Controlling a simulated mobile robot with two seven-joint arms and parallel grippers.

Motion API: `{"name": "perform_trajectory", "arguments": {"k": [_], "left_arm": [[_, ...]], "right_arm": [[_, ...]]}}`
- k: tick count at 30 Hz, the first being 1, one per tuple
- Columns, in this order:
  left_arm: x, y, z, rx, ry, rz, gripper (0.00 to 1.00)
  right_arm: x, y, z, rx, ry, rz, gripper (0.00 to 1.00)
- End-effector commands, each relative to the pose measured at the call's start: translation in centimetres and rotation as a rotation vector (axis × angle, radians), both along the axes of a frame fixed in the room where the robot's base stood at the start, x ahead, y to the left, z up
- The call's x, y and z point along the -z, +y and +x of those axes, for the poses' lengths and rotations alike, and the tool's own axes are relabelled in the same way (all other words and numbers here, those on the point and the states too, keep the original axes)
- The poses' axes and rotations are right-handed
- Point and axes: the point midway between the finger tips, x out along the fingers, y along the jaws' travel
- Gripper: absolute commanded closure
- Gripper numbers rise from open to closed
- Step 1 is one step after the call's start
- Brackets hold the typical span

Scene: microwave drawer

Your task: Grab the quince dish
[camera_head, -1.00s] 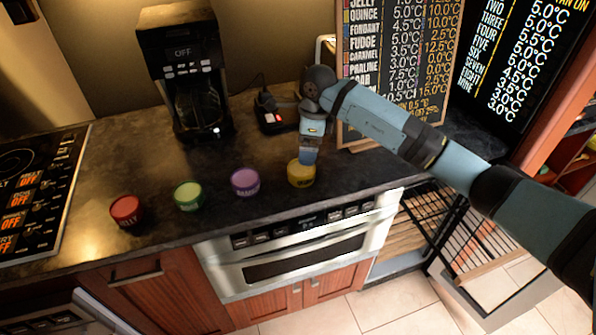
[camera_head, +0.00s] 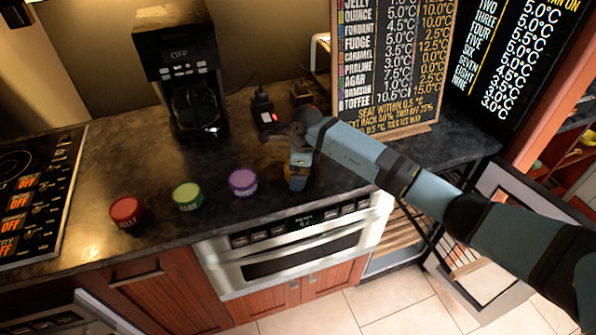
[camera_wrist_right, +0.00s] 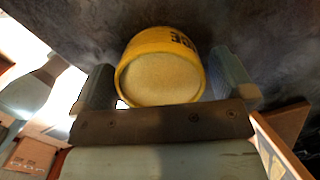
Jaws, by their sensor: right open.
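A round yellow dish (camera_head: 290,184) stands at the right end of a row of dishes on the dark counter, mostly covered by my right gripper (camera_head: 299,180). In the right wrist view the yellow dish (camera_wrist_right: 160,75) sits between the two fingers of my right gripper (camera_wrist_right: 170,85), one on each side. The fingers are open, and a gap shows at the right finger. Dark letters on the dish's side are only partly visible, so I cannot read the whole name. My left gripper is not in view.
Purple (camera_head: 243,182), green (camera_head: 187,196) and red (camera_head: 126,212) dishes stand to the left along the counter. A chalkboard (camera_head: 395,65) leans at the back right.

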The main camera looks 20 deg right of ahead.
Motion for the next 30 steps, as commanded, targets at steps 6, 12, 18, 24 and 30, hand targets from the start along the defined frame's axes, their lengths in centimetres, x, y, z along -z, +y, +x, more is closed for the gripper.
{"name": "perform_trajectory", "arguments": {"k": [6, 12, 18, 24, 30], "left_arm": [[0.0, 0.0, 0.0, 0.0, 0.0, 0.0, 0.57], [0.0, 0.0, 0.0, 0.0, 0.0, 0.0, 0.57], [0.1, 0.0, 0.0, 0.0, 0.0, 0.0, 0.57], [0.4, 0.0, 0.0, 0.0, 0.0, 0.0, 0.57], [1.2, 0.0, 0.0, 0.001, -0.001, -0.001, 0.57]], "right_arm": [[0.0, 0.0, 0.0, 0.0, 0.0, 0.0, 0.44], [-0.1, 0.0, 0.0, 0.0, -0.001, 0.001, 0.52], [-0.7, 0.0, 0.1, -0.001, -0.004, 0.001, 0.52], [-3.2, 0.0, 0.1, -0.002, -0.006, 0.0, 0.52], [-8.5, 0.0, 0.2, -0.001, -0.01, 0.0, 0.52]]}}
